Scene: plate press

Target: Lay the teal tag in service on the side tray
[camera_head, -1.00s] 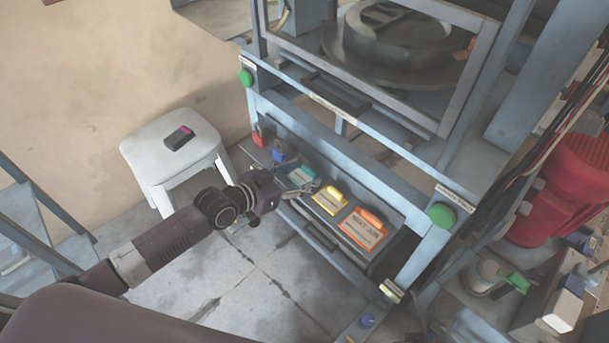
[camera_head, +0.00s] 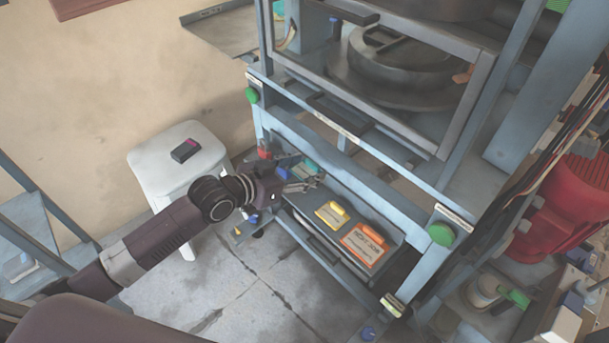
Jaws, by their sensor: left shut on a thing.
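My left gripper (camera_head: 303,185) is shut on the teal tag (camera_head: 306,168) at the front of the press. The tag appears raised a little above the dark shelf (camera_head: 316,226); the gripper hides part of it. A yellow tag (camera_head: 332,214) and an orange tag (camera_head: 364,244) lie on that shelf, to the right of my gripper. A grey tray-like surface (camera_head: 222,32) shows at the upper left beside the press; I cannot tell for certain that it is the side tray. My right gripper is not in view.
A white stool (camera_head: 160,172) with a dark, pink-ended device (camera_head: 186,150) stands left of the press. Red (camera_head: 264,149) and blue (camera_head: 283,174) items are close to my gripper. The press frame (camera_head: 345,138) rises just behind it. A red motor (camera_head: 560,205) is at right.

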